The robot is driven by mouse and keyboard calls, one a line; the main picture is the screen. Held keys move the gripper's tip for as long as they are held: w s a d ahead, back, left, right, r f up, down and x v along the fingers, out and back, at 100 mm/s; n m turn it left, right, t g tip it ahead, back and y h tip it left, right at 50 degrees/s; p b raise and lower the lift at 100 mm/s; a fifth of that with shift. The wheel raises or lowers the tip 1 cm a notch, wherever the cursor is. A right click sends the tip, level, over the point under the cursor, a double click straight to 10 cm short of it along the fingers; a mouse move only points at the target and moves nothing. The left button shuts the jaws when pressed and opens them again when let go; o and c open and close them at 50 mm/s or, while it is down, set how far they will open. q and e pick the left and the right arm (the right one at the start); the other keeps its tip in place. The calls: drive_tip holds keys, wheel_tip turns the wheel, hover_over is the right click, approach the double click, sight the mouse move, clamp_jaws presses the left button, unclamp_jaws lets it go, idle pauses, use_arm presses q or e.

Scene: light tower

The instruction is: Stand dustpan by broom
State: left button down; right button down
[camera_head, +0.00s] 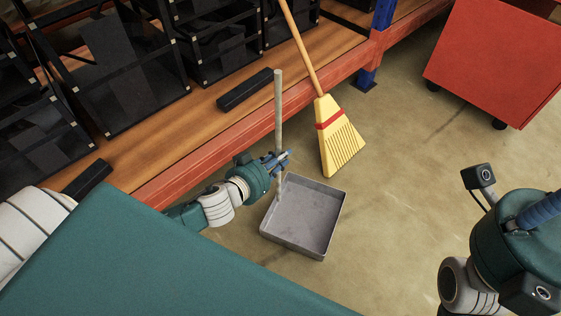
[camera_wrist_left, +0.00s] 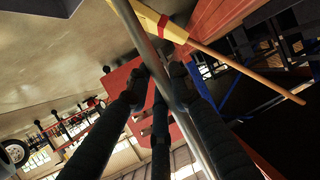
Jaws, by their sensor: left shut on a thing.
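A grey dustpan (camera_head: 303,216) with a tall upright handle (camera_head: 278,105) is at the middle of the head view, its pan on or just above the floor; I cannot tell which. My left gripper (camera_head: 279,162) is shut on the handle, low down near the pan. In the left wrist view the handle (camera_wrist_left: 178,92) passes between the fingers. A broom (camera_head: 340,142) with yellow bristles and a red band leans against the shelf, behind and right of the dustpan; it also shows in the left wrist view (camera_wrist_left: 163,24). My right gripper (camera_head: 540,210) is at the lower right, its fingertips mostly hidden.
A wooden shelf (camera_head: 215,112) with an orange-red front edge runs along the left and back, holding black crates (camera_head: 105,62). A blue post (camera_head: 377,42) stands behind the broom. A red cabinet (camera_head: 495,62) on casters is at upper right. Floor (camera_head: 420,170) right of the dustpan is clear.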

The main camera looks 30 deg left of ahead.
use_arm(q)
drive_tip(key=shift+w, duration=0.1)
drive_tip(key=shift+f, duration=0.1)
drive_tip(key=c, duration=1.6)
unclamp_jaws()
drive_tip(key=shift+f, duration=0.15)
drive_tip(key=shift+o, duration=0.2)
